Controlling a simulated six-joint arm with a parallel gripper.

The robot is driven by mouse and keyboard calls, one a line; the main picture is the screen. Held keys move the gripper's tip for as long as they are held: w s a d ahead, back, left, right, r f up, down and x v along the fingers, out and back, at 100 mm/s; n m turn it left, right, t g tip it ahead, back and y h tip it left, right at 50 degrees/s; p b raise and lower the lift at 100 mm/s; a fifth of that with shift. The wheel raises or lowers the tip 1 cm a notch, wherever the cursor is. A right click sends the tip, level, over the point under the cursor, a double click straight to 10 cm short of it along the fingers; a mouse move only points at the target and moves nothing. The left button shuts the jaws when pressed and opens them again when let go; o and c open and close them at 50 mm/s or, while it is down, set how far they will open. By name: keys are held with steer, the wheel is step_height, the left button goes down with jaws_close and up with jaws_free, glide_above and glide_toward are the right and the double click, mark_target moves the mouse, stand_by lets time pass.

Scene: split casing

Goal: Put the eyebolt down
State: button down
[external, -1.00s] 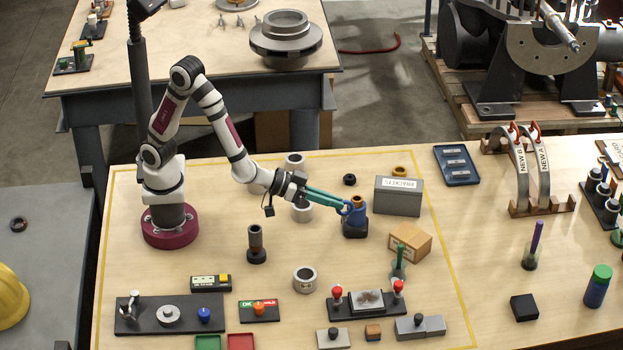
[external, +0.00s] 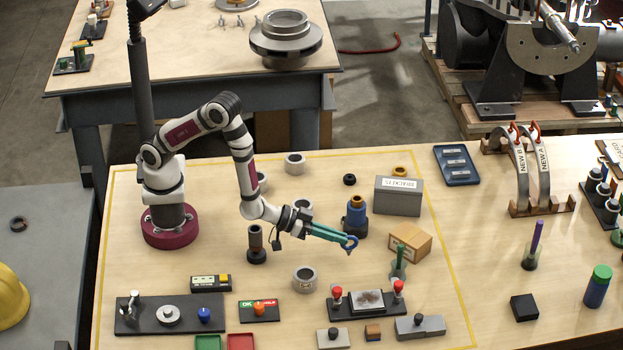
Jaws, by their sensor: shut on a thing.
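My gripper (external: 345,240) has long teal fingers and is shut on the eyebolt (external: 351,243). The eyebolt is a small blue ring with a short shank that points down at the fingertips. It is held in the air above the table, between the blue-topped dark holder (external: 355,217) and the green-handled item (external: 399,264). How high it hangs is hard to judge.
A cardboard box (external: 410,241) stands to the right, and a grey labelled box (external: 398,196) behind it. A metal ring (external: 305,279) lies in front left of the gripper. A dark fixture with red knobs (external: 367,301) stands in front. Bare wood lies between them.

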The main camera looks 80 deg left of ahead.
steer(key=f, duration=0.1)
steer(key=w+a+f, duration=0.1)
steer(key=f, duration=0.1)
steer(key=w+f, duration=0.1)
steer(key=f, duration=0.1)
steer(key=shift+w+a, duration=0.15)
steer(key=shift+a, duration=0.25)
steer(key=shift+f, duration=0.35)
steer(key=shift+f, duration=0.15)
steer(key=c, duration=0.9)
jaws_free()
